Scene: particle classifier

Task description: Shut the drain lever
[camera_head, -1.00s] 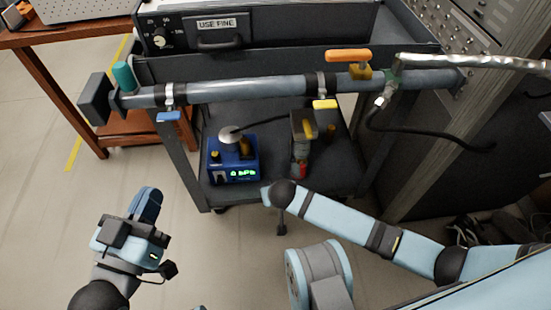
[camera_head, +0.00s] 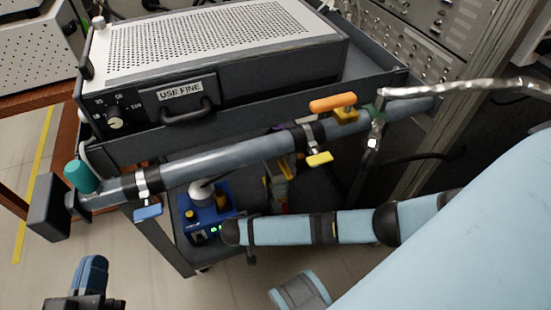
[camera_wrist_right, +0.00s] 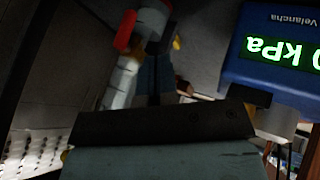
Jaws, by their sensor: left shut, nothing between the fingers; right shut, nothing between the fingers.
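Several coloured handles sit on or by the long grey pipe (camera_head: 225,157): an orange lever (camera_head: 333,103), a yellow lever (camera_head: 319,159), a blue lever (camera_head: 148,212) and a teal knob (camera_head: 80,176). I cannot tell which is the drain lever. My left gripper (camera_head: 88,272) is shut and empty at the lower left, below the pipe and apart from it. My right gripper (camera_head: 231,232) is shut beside the blue gauge box (camera_head: 205,218), below the pipe. The right wrist view shows a red part (camera_wrist_right: 125,31) near it, blurred, and the gauge box (camera_wrist_right: 285,60).
A metal unit marked USE FINE (camera_head: 205,85) stands on the dark cart behind the pipe. A braided hose (camera_head: 470,88) and a post are at the right. A wooden table (camera_head: 45,103) is at the left. Open floor lies at the lower left.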

